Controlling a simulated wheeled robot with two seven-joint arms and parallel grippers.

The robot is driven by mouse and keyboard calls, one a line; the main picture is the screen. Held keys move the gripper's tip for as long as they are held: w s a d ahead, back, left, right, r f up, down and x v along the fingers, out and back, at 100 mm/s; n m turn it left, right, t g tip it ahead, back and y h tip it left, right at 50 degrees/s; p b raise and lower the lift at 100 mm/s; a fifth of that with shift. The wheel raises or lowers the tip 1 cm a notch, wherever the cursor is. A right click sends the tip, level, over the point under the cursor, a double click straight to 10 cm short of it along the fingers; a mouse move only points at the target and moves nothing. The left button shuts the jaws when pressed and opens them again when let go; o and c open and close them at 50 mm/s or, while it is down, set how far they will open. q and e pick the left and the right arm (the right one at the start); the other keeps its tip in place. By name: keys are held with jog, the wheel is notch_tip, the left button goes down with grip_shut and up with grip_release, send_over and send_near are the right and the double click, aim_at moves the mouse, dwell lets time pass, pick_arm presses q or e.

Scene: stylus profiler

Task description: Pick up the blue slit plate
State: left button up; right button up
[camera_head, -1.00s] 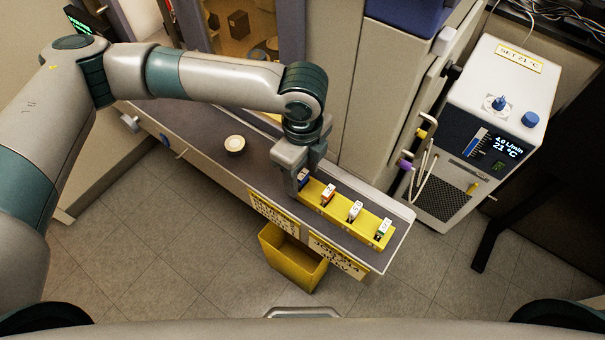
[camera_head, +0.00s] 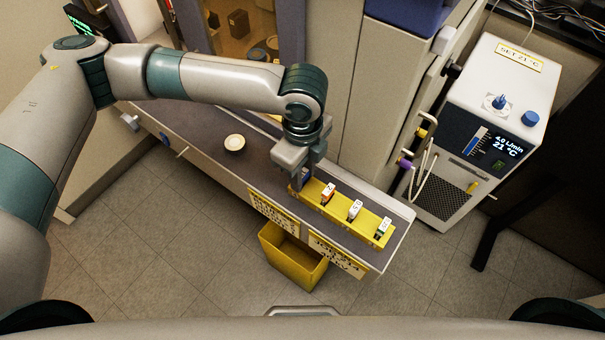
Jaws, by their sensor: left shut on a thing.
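My left gripper (camera_head: 303,172) points down over the left end of the yellow rack (camera_head: 344,222). It is shut on the blue slit plate (camera_head: 306,173), of which only a small dark blue patch shows between the fingers. The rest of the plate is hidden by the gripper. I cannot tell whether its lower edge is clear of the rack. An orange-marked plate (camera_head: 328,194), a white-topped plate (camera_head: 354,210) and a green-marked plate (camera_head: 383,227) stand in the rack to the right. My right gripper is not in view.
The rack sits on a grey bench ledge (camera_head: 200,143) near its front edge. A round cream dish (camera_head: 235,143) lies left of the gripper. A yellow bin (camera_head: 291,262) is below the ledge. A tall beige cabinet (camera_head: 378,95) stands close behind, and a chiller (camera_head: 492,115) at right.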

pick_arm(q)
jog(key=shift+r, duration=0.15)
notch_tip(320, 180, up, 9)
jog(key=shift+f+b, duration=0.15)
jog(key=shift+b, duration=1.1)
jog(key=shift+r, duration=0.55)
